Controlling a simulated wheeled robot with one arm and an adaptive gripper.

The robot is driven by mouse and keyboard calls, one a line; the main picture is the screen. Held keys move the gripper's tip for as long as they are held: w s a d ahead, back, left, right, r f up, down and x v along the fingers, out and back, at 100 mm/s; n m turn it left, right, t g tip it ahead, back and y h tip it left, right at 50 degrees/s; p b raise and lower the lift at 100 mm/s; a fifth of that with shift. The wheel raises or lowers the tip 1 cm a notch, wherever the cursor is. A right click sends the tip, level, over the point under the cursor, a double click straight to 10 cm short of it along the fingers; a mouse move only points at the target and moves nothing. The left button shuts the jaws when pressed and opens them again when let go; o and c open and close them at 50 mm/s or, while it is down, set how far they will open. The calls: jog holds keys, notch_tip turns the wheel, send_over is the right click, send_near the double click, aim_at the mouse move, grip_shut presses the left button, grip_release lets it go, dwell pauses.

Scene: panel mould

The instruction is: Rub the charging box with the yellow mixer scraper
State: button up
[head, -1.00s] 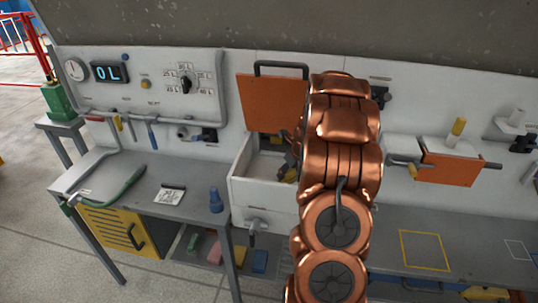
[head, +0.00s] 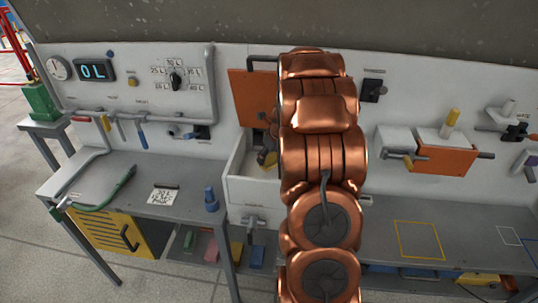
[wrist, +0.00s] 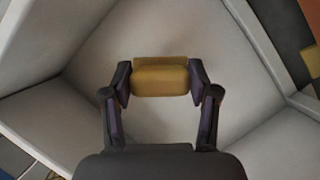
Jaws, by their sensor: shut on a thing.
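A white open-topped box (head: 250,191) with a raised orange lid (head: 253,98) is on the wall panel, mostly left of my arm in the head view; I take it to be the charging box. My gripper (wrist: 160,80) is shut on a yellow block, which I take to be the yellow mixer scraper (wrist: 160,77). I cannot tell whether the scraper touches a wall. My arm hides the box's right part.
To the right are an orange-fronted wall unit (head: 445,160) and a bench area with a yellow outlined square (head: 419,240).

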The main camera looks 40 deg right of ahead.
jog(key=shift+r, duration=1.8)
